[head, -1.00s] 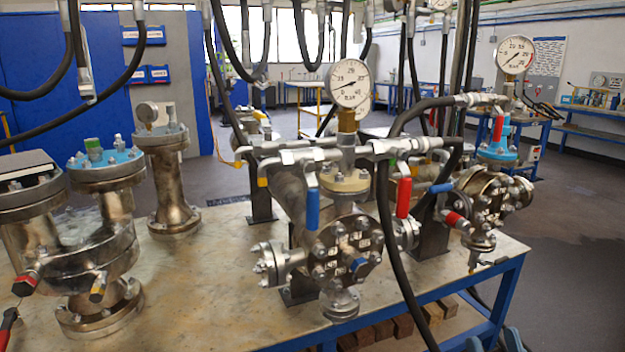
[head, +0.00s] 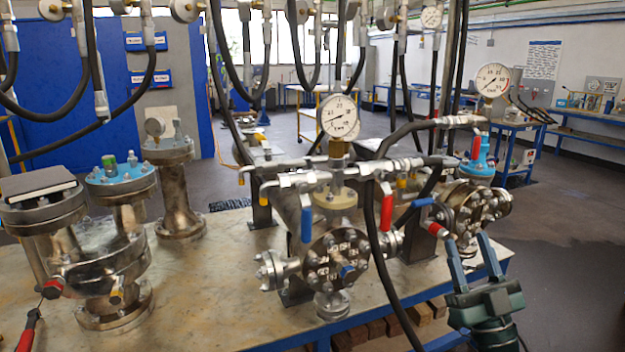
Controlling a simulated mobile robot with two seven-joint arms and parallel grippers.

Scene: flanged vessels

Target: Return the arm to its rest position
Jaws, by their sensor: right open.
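My right gripper (head: 468,258) shows at the lower right of the head view. I cannot tell how close the fingers are to that vessel. My left gripper is not in view. The middle flanged vessel (head: 335,252) stands on the table with a pressure gauge (head: 338,116), a blue lever (head: 306,224) and a red lever (head: 386,212).
The table (head: 215,285) has a blue frame. Black hoses (head: 371,230) hang across the middle. Open floor (head: 565,270) lies to the right.

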